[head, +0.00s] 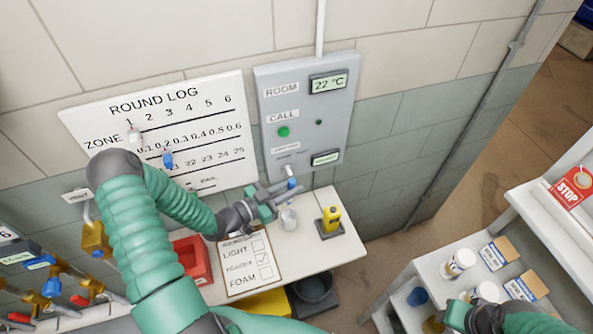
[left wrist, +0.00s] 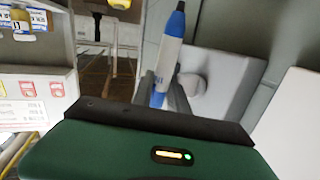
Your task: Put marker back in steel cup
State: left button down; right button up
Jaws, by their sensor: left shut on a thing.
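The marker (head: 291,183), white with blue parts, is between the fingers of my left gripper (head: 286,188), which is shut on it. In the left wrist view the marker (left wrist: 168,62) stands nearly upright, slightly tilted, with its blue end up. The steel cup (head: 288,219) stands on the white table just below the gripper in the head view, apart from the marker. The cup's inside is too small to make out. My right gripper (head: 468,314) is at the lower right edge by the shelf; its fingers do not show clearly.
A checklist board (head: 249,263) and a red bin (head: 191,260) are left of the cup. A yellow device (head: 331,219) on a dark base stands right of it. A grey wall panel (head: 308,115) rises behind. Jars (head: 460,262) stand on the right shelf.

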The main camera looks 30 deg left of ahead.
aim_at(290, 201)
pick_arm(q)
jog(key=shift+s+d+f+b, duration=0.25)
jog(key=shift+d+f+b, duration=0.2)
jog(key=shift+b, duration=0.3)
jog(key=f+b, duration=0.1)
jog(key=a+f+b, duration=0.1)
jog(key=f, duration=0.1)
jog(key=f+b, duration=0.1)
jog(key=shift+w+a+f, duration=0.25)
jog(key=shift+a+f, duration=0.05)
jog(key=shift+f, duration=0.1)
jog(key=shift+s+d+f+b, duration=0.15)
jog(key=shift+d+f+b, duration=0.15)
jog(key=shift+f+b, duration=0.45)
notch_tip(290, 201, down, 3)
jog(key=shift+r+b, duration=0.1)
jog(key=shift+b, duration=1.1)
pick_arm(e)
jog(key=s+x, duration=0.1)
jog(key=x, duration=0.7)
jog(key=shift+s+d+f, duration=0.15)
jog(key=shift+s+f, duration=0.1)
jog(key=shift+s, duration=0.45)
pick_arm(q)
jog(key=shift+d, duration=0.1)
pick_arm(e)
jog(key=shift+d, duration=0.1)
